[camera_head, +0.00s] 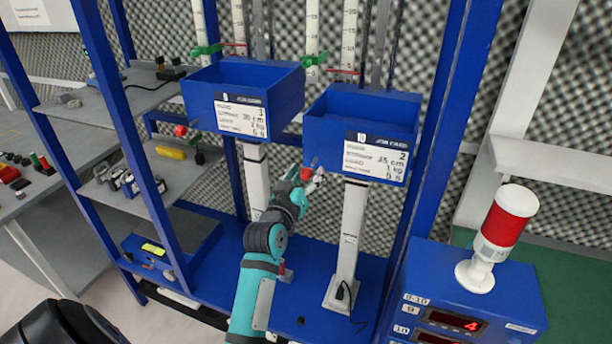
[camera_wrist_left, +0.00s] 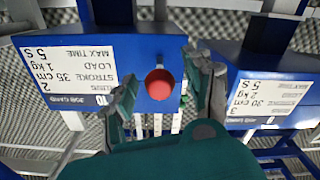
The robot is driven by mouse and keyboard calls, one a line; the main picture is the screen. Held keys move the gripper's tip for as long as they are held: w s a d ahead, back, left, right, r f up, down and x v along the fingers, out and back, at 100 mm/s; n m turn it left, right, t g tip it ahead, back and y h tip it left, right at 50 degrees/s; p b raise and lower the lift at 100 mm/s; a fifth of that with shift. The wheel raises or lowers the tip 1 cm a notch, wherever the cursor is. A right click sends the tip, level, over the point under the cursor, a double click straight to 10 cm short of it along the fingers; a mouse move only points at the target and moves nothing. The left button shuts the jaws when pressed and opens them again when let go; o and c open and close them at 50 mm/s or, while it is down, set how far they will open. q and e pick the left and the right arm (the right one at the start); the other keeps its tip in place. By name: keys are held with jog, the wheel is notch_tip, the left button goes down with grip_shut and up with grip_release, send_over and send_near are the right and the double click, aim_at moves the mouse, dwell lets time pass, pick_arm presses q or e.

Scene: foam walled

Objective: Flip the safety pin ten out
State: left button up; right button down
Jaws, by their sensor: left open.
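Safety pin ten shows as a red round knob (camera_head: 306,174) at the left side of the blue bin labelled 10 (camera_head: 395,110). In the left wrist view the red knob (camera_wrist_left: 159,84) sits between my two fingers, in front of bin 10's blue wall (camera_wrist_left: 150,50). My left gripper (camera_head: 311,180) is open around or just short of the knob; a gap shows on both sides of it. It also shows in the left wrist view (camera_wrist_left: 166,84). My right gripper is out of view.
A second blue bin (camera_head: 245,95), with its own red knob (camera_head: 181,130), stands to the left. Blue posts and white columns flank my arm. A blue control box (camera_head: 470,290) with a red-topped lamp (camera_head: 508,215) stands at the right.

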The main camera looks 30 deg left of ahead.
pick_arm(q)
jog(key=v, duration=1.2)
